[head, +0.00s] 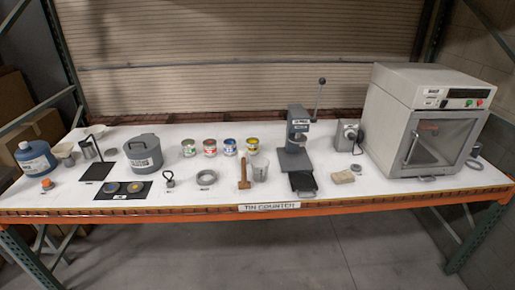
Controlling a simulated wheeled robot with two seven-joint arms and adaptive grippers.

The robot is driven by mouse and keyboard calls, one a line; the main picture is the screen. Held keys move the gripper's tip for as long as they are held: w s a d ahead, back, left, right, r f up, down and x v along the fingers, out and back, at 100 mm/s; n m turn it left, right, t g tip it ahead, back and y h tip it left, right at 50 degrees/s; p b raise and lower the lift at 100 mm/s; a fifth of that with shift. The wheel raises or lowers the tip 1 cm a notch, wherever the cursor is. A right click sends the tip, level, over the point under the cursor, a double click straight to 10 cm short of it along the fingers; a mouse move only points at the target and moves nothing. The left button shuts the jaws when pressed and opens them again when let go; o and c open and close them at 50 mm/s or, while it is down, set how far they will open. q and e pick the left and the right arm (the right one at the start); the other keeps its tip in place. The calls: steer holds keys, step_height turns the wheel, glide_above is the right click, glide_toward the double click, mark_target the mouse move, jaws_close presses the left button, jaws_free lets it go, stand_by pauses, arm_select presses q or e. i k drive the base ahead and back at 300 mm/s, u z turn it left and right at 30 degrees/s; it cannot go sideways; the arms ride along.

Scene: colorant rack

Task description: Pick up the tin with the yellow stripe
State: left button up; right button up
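The tin with the yellow stripe (252,146) stands upright on the white counter top, at the right end of a short row of small tins. To its left are a tin with a blue stripe (230,148) and a tin with a red stripe (210,148). A tin with a green stripe (188,148) is at the row's left end. The tins are close together with small gaps. Neither of my grippers shows in the head view.
A clear beaker (260,170) and a wooden mallet (244,172) stand just in front of the yellow-striped tin. A grey lever press (297,150) is to its right. A grey lidded pot (143,153) is left of the row. A large cabinet (425,120) fills the right end.

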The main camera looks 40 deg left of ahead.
mark_target(253, 146)
steer(key=z, duration=0.55)
steer(key=k, duration=1.15)
steer(key=u, duration=1.95)
steer(key=i, duration=0.5)
